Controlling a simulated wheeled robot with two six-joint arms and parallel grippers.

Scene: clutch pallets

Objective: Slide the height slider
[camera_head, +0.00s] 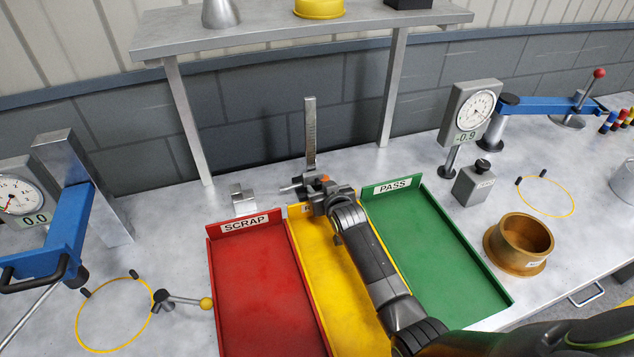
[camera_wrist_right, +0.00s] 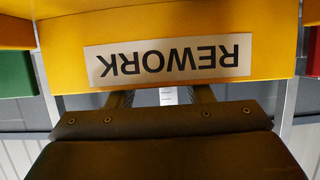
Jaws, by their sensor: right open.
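An upright grey metal post with scale marks (camera_head: 310,135) stands behind the yellow tray; I take it to be the height gauge. Its lower part and any slider on it are hidden behind my right gripper. My right gripper (camera_head: 298,188) is open, at the foot of the post and over the back end of the yellow tray. In the right wrist view, a small pale strip with marks (camera_wrist_right: 168,96) shows between the dark fingers, below the upside-down REWORK label. I cannot tell whether the fingers touch the post. My left gripper is not in view.
Red SCRAP (camera_head: 262,300), yellow (camera_head: 335,310) and green PASS (camera_head: 440,245) trays look empty. A silver block (camera_head: 243,202) stands left of the post. Dial gauges stand left (camera_head: 20,195) and right (camera_head: 472,110). A brass ring part (camera_head: 518,245) sits right. A shelf (camera_head: 290,25) spans behind.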

